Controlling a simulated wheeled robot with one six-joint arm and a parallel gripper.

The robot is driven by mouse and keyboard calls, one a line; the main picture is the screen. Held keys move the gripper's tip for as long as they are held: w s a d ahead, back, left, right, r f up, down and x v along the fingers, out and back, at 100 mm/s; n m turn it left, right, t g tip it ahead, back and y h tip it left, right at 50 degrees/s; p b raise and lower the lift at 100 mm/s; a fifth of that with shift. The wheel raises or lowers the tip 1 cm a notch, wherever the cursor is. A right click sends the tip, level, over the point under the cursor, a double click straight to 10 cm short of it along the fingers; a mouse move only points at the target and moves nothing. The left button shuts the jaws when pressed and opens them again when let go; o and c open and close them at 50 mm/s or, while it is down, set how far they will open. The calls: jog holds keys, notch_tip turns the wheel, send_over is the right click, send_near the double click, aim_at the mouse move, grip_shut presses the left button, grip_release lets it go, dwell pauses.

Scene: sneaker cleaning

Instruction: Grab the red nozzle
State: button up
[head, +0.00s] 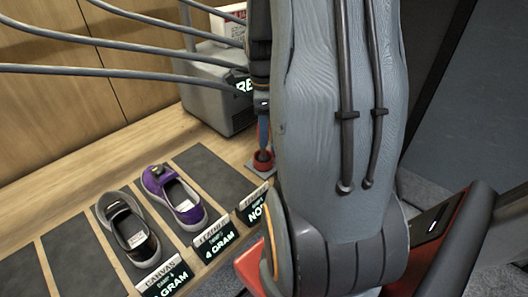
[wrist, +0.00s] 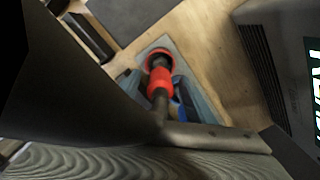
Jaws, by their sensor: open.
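The red nozzle (wrist: 158,82) shows in the wrist view as a red collar on a dark stem, with a red round part (wrist: 159,58) just beyond it, over a grey plate (wrist: 160,42). In the head view the red nozzle (head: 263,160) is a small red piece on the wooden bench, left of my arm, with a blue and black part above it. Dark and grey parts at the left and bottom of the wrist view cover much of the scene. My gripper is open; I cannot make out its fingertips clearly or tell whether they touch the nozzle.
A grey canvas shoe (head: 128,228) and a purple shoe (head: 175,195) stand on dark mats (head: 208,170) behind label signs (head: 216,242). A grey machine (head: 212,98) stands behind the nozzle. Several grey hoses cross the upper left. My arm hides the right of the bench.

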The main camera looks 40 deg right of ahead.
jog(key=shift+f, duration=0.4)
grip_shut()
